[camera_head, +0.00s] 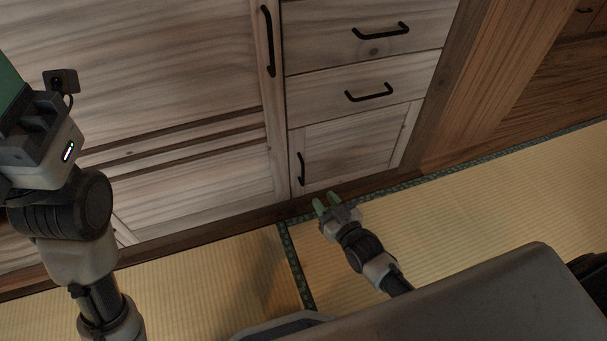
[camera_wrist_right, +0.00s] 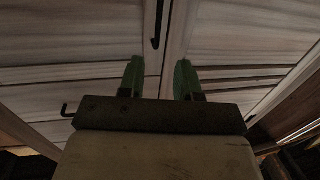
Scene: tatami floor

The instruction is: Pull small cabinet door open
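The small cabinet door (camera_head: 345,152) is a pale wood panel below two drawers, and it is closed. Its black vertical handle (camera_head: 301,169) is on its left edge. My right gripper (camera_head: 327,203) is below and slightly right of that handle, apart from it. In the right wrist view my right gripper (camera_wrist_right: 159,80) has its two green fingers apart with nothing between them. A black vertical handle (camera_wrist_right: 156,26) shows beyond the fingers there; I cannot tell which one it is. My left gripper (camera_head: 12,90) is at the left edge, partly cut off, and its opening is hidden.
A large wooden door (camera_head: 180,75) with a long black handle (camera_head: 268,41) is left of the drawers. The upper drawer (camera_head: 330,35) and lower drawer (camera_head: 325,95) are shut. Bare tatami floor (camera_head: 490,195) lies in front and to the right.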

